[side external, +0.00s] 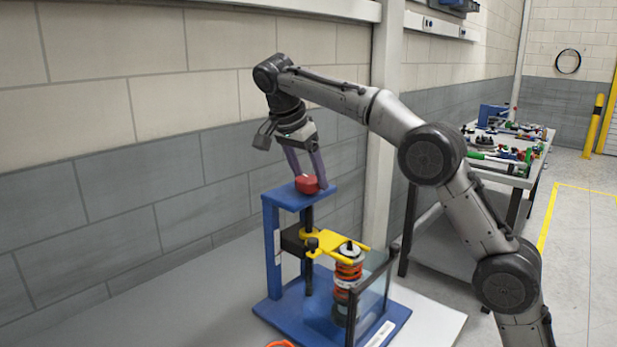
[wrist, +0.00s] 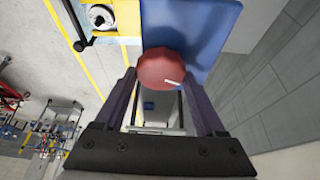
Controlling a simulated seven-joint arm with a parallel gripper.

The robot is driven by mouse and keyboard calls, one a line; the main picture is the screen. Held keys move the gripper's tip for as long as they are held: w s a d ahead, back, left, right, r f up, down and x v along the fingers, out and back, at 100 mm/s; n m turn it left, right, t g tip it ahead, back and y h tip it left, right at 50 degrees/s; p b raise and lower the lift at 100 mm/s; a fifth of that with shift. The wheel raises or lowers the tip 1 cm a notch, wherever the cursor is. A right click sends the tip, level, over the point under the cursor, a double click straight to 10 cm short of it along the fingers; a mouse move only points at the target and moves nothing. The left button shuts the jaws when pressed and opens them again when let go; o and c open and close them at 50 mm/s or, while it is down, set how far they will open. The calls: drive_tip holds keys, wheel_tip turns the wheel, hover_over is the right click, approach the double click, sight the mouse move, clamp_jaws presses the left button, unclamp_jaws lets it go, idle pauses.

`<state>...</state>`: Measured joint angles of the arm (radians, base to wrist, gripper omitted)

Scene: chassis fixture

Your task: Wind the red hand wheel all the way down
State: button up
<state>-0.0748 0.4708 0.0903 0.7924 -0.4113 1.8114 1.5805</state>
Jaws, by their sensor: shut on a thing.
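The red hand wheel (side external: 307,184) sits on top of the blue frame (side external: 272,240) of the fixture, above a dark upright screw. My gripper (side external: 308,180) points down from above, with its two fingers on either side of the wheel. In the wrist view the red wheel (wrist: 164,69), with a white mark on its face, lies between the fingertips (wrist: 163,80). The gripper is shut on the wheel. Below, a yellow bracket (side external: 330,243) reaches over an orange coil spring on a dark strut (side external: 348,275).
A clear guard panel (side external: 372,285) stands at the right of the fixture. An orange object (side external: 279,344) lies at the bottom edge of the side view. A cluttered workbench (side external: 510,160) stands behind at the right. A block wall runs close behind the fixture.

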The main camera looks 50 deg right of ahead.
drive_tip(key=shift+a+m+g, duration=0.1)
drive_tip(key=shift+m+g, duration=0.2)
drive_tip(key=shift+m, duration=0.5)
drive_tip(key=shift+m+g, duration=0.3)
drive_tip(key=shift+m, duration=0.6)
drive_tip(key=o, duration=1.3)
